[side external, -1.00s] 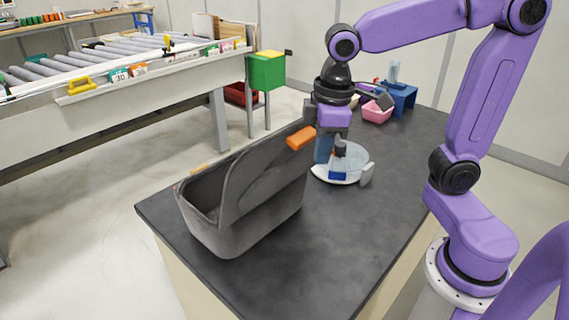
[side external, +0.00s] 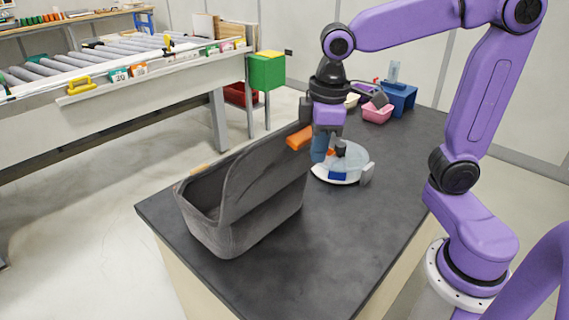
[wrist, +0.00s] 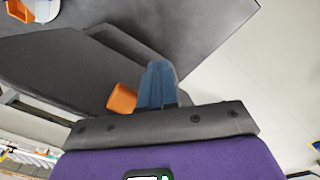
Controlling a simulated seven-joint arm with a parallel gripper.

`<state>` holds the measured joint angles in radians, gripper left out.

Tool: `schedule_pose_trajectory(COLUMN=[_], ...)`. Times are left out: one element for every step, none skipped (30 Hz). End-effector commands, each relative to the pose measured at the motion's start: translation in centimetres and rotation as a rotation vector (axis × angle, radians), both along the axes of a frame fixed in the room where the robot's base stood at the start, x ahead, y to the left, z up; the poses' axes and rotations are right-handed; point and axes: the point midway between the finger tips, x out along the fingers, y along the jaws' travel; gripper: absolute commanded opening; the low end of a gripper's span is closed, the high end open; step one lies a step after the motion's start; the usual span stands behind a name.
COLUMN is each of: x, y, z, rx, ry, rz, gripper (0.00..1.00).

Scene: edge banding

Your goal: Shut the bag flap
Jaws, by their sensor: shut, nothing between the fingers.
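The grey bag (side external: 245,222) stands on the dark table, with its opening showing at the left. Its grey flap (side external: 262,172) is raised and slanted up, with an orange tab (side external: 299,137) at its upper right corner. In the wrist view the flap (wrist: 60,62) spreads to the left and the orange tab (wrist: 122,98) is just left of the fingers. My gripper (side external: 319,157) is shut and empty, with its blue fingers pointing down just right of the tab. The fingers also show in the wrist view (wrist: 158,72). I cannot tell whether they touch the flap.
A round white tray (side external: 343,177) with a clear lidded item stands on the table right of the bag. A pink basket (side external: 377,113) and a blue stand (side external: 399,98) are at the back. The table (side external: 335,245) is clear in front. A conveyor (side external: 150,70) stands behind.

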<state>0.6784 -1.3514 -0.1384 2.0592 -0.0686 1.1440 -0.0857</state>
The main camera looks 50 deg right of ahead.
Motion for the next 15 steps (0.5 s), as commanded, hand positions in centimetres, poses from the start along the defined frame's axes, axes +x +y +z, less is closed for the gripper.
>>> schedule_pose_trajectory(x=[0.16,0.23,0.33,0.33,0.31,0.30,0.30,0.30,0.30,0.30,0.30,0.35,0.42,0.51,0.69], y=[0.01,0.02,0.04,0.04,0.04,0.04,0.04,0.04,0.03,0.03,0.03,0.04,0.04,0.04,0.04], z=[0.00,0.00,0.00,0.01,0.01,0.01,0.01,0.01,0.01,0.01,0.01,0.00,-0.01,-0.02,-0.03], rx=[0.000,0.000,0.000,0.001,0.001,0.001,0.001,0.001,0.001,0.001,0.001,0.000,0.000,0.000,0.000], ry=[0.000,0.000,0.000,-0.001,-0.001,-0.001,-0.001,-0.001,-0.001,-0.001,-0.001,0.000,0.000,0.000,0.000], rz=[-0.001,0.000,0.000,0.001,0.001,0.001,0.001,0.001,0.001,0.001,0.001,0.001,0.001,0.001,0.001], gripper=[0.00,0.00,0.00,0.00,0.00,0.00,0.00,0.00,0.00,0.00,0.00,0.00,0.00,0.00,0.00])
